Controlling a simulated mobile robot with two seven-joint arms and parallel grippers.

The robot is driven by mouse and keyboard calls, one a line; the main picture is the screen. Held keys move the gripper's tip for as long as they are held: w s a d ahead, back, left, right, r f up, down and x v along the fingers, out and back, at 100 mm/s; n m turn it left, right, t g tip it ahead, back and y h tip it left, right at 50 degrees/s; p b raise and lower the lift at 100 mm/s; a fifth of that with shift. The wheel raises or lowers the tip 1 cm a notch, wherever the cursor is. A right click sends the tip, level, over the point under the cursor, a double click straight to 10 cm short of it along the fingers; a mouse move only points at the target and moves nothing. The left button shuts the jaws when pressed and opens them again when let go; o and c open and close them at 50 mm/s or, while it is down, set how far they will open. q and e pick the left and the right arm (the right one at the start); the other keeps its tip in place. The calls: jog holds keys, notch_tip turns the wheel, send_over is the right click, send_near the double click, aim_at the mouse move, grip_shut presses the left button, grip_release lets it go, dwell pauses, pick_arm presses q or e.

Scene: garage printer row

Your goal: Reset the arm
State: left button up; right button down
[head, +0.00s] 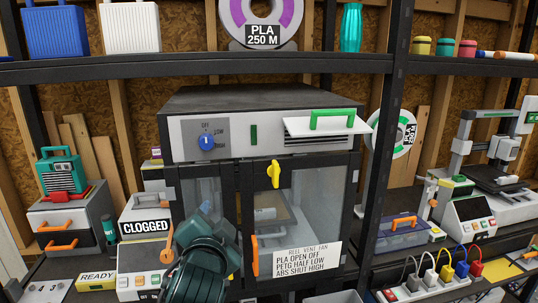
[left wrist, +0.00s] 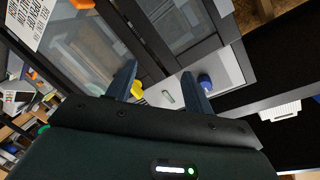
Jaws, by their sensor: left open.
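My left gripper (head: 212,220) is in front of the lower left of the dark printer enclosure (head: 250,101), near its left glass door. In the left wrist view my left gripper (left wrist: 160,84) shows two dark blue fingers spread apart with nothing between them. Beyond them are the enclosure's yellow latch (left wrist: 137,90) and blue knob (left wrist: 205,80). In the head view the blue knob (head: 207,141) is on the grey top panel and the yellow latch (head: 274,174) is on the door frame. My right gripper is in neither view.
A box marked CLOGGED (head: 146,227) stands just left of my gripper. A green-handled vent flap (head: 331,121) juts from the enclosure's top right. A shelf (head: 200,68) runs above.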

pick_arm(q)
jog(key=s+f+g+h, duration=0.2)
jog(key=s+f+h, duration=0.15)
jog(key=f, duration=1.05)
jog(key=s+f+n+g+h, duration=0.2)
jog(key=s+f+n, duration=0.3)
jog(key=s+f, duration=1.3)
jog(key=shift+s+g+p, duration=0.35)
jog(key=shift+s+g, duration=0.45)
